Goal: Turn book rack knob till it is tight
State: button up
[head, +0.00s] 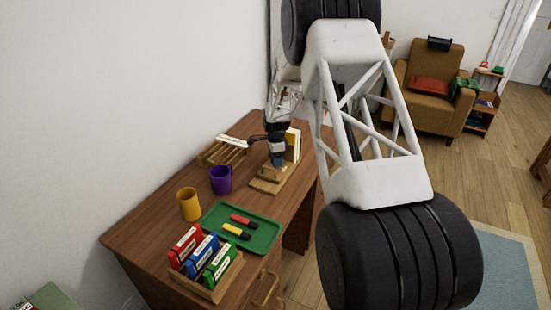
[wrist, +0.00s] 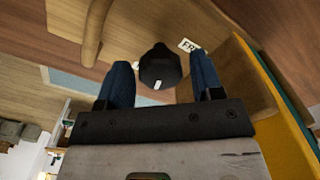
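The book rack (head: 268,186) is a light wooden stand on the desk, with upright books (head: 293,144) at its right. Its black, round knob (wrist: 160,67) has a small white mark and shows between my fingers in the wrist view; my gripper hides it in the head view. My gripper (wrist: 163,80) has two blue fingers, one on each side of the knob, with a narrow gap seen on both sides. It looks open around the knob, not pressed on it. In the head view my gripper (head: 277,158) points down at the rack.
On the desk (head: 150,222) stand a slatted wooden holder (head: 224,151), a purple mug (head: 221,180), a yellow mug (head: 189,205), a green tray (head: 262,236) with two markers, and a wooden box (head: 225,283) of coloured boxes. In the wrist view, yellow book (wrist: 262,80) stands close at right.

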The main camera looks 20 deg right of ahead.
jog(key=shift+o, duration=0.6)
jog(key=shift+r, duration=0.1)
jog(key=shift+r, duration=3.8)
jog(key=n, duration=0.3)
jog(key=shift+n, duration=0.4)
jog(key=n, duration=1)
jog(key=shift+d+n, duration=0.1)
jog(key=shift+n, duration=0.2)
